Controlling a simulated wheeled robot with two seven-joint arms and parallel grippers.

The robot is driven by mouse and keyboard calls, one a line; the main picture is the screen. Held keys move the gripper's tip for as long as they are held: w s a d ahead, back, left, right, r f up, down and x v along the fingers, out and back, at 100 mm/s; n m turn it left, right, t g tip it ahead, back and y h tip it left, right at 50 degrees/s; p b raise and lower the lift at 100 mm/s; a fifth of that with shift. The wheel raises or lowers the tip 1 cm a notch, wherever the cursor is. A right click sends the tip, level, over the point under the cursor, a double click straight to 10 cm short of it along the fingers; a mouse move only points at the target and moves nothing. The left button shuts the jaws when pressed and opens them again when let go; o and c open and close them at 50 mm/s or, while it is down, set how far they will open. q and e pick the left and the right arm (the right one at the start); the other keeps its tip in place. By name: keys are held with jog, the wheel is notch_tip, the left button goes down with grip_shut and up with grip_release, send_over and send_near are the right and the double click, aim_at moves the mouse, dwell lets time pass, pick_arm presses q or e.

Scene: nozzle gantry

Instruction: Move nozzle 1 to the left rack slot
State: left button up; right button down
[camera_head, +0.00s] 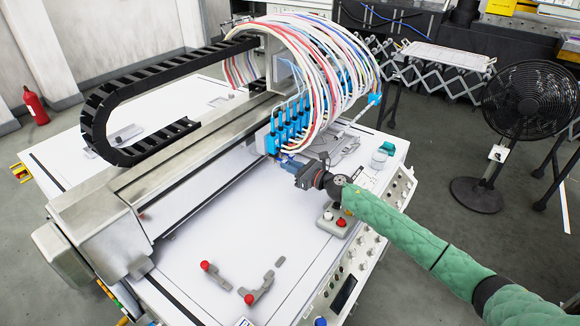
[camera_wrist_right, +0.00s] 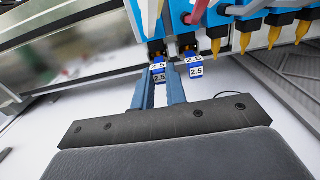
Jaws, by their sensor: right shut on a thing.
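My right gripper (camera_head: 284,160) is at the row of blue valve bodies (camera_head: 290,128) on the gantry head. In the right wrist view my gripper's two fingers (camera_wrist_right: 158,92) are shut on a small blue nozzle (camera_wrist_right: 158,68) with a white "2.5" label, below the leftmost valve body. A second blue nozzle (camera_wrist_right: 194,64), also labelled "2.5", sits just right of it, outside the fingers. Which one is nozzle 1 cannot be read. I cannot make out the left rack slot. My left gripper is not in view.
Several bare amber tips (camera_wrist_right: 273,38) hang to the right. A hose bundle (camera_head: 325,50) arches above the head. A button box (camera_head: 336,220) and a jar (camera_head: 378,160) stand near my right arm. Red-knobbed levers (camera_head: 258,290) lie on the otherwise clear front table.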

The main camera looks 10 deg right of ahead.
jog(key=shift+r, duration=0.2)
dwell(0.3)
jog(key=shift+s+d, duration=0.1)
jog(key=shift+d, duration=0.05)
jog(key=b+v, duration=0.1)
jog(key=v, duration=0.5)
dwell(1.4)
jog(key=shift+s, duration=0.15)
